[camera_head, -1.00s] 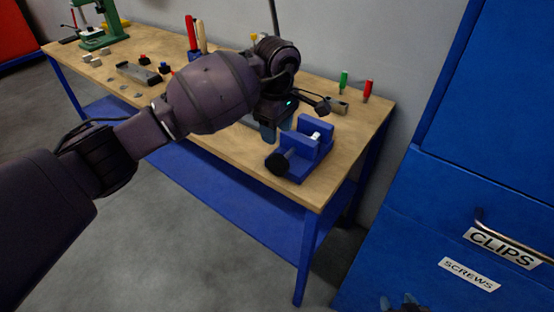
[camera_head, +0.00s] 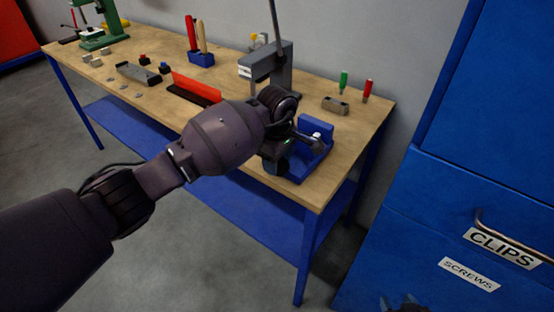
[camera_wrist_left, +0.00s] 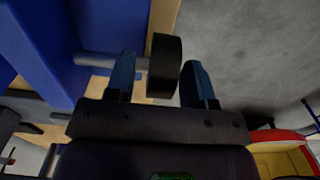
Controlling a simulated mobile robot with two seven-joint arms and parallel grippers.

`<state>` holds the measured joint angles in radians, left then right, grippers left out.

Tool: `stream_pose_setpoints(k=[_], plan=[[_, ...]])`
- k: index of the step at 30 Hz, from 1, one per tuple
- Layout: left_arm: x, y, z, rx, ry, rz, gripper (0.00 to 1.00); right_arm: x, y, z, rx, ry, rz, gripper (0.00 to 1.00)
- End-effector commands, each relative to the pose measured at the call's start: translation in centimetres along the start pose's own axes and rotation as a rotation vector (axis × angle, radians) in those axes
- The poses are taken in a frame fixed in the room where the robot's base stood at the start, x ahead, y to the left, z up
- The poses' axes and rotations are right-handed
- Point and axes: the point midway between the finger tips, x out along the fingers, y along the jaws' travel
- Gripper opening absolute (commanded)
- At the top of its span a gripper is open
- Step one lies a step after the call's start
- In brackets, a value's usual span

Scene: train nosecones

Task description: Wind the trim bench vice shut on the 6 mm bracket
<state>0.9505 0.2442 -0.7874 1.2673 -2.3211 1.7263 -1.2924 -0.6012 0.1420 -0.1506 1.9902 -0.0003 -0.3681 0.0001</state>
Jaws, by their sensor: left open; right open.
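The blue bench vice (camera_head: 318,128) stands at the right front of the bench, partly hidden by my left arm. A small pale piece (camera_head: 317,137) shows between its jaws, perhaps the bracket; its details are too small to tell. My left gripper (camera_head: 272,168) is at the vice's front. In the left wrist view the vice body (camera_wrist_left: 42,50) is at the left, with a grey spindle ending in a black round knob (camera_wrist_left: 165,68). The open fingers of my left gripper (camera_wrist_left: 158,62) lie on either side of the knob, with gaps. My right gripper (camera_head: 402,303) barely shows at the bottom edge.
The wooden bench (camera_head: 345,160) also carries a grey upright device (camera_head: 268,65), a red strip on a black base (camera_head: 195,88), a blue holder (camera_head: 202,58), and green and red handled tools at the back right. A blue cabinet (camera_head: 470,180) stands at the right.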

Motion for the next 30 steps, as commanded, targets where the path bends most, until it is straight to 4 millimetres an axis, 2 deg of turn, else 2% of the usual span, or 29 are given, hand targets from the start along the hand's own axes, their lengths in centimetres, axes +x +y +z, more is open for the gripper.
stream_pose_setpoints(k=[2,9,12,20,30], plan=[[-0.01,-0.01,0.0,0.0,0.0,0.0,0.49,0.0,-0.01,0.0,0.0,0.0,0.0,0.49],[-0.01,-0.02,0.0,0.0,0.0,0.0,0.12,0.0,0.0,0.01,0.0,0.0,0.0,0.49],[-0.02,-0.02,0.0,0.0,0.0,-0.001,0.0,0.0,0.0,0.01,0.0,-0.001,0.0,0.49],[-0.02,-0.04,-0.02,0.0,0.024,-0.001,0.0,0.04,0.0,0.13,0.0,-0.002,0.0,0.49],[-0.04,-0.02,0.19,0.002,0.176,-0.001,0.0,0.24,-0.03,0.63,0.0,-0.006,0.0,0.49]])
